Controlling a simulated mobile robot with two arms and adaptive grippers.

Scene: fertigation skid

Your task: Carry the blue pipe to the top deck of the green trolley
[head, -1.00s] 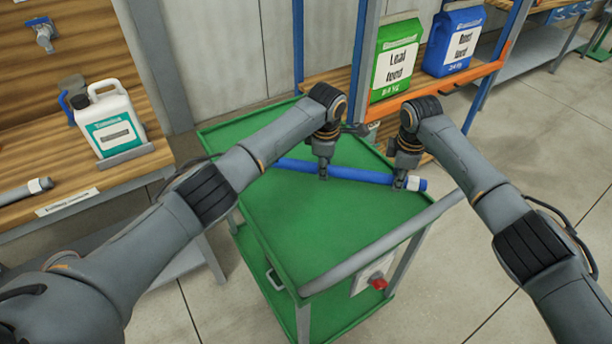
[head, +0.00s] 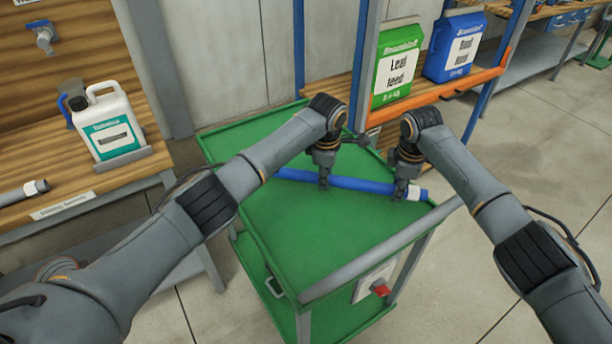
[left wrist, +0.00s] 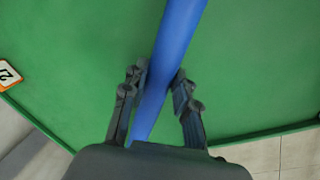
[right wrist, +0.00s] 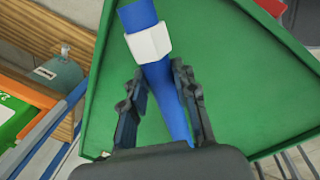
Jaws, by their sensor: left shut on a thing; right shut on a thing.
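The blue pipe (head: 360,184) lies level across the top deck of the green trolley (head: 285,235), with a white band near its right end. My left gripper (head: 324,184) is shut on the pipe toward its left part; the pipe passes between its fingers in the left wrist view (left wrist: 165,80). My right gripper (head: 400,192) is shut on the pipe just beside the white band (right wrist: 148,43). The pipe is over the deck in all views; whether it touches the deck or hangs slightly above it, I cannot tell.
A shelf with a green bag (head: 396,65) and a blue bag (head: 455,45) stands behind the trolley. A wooden bench with a white jug (head: 108,122) and a grey pipe (head: 25,191) is at the left. The trolley has a push handle (head: 385,250) and a red button (head: 381,289).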

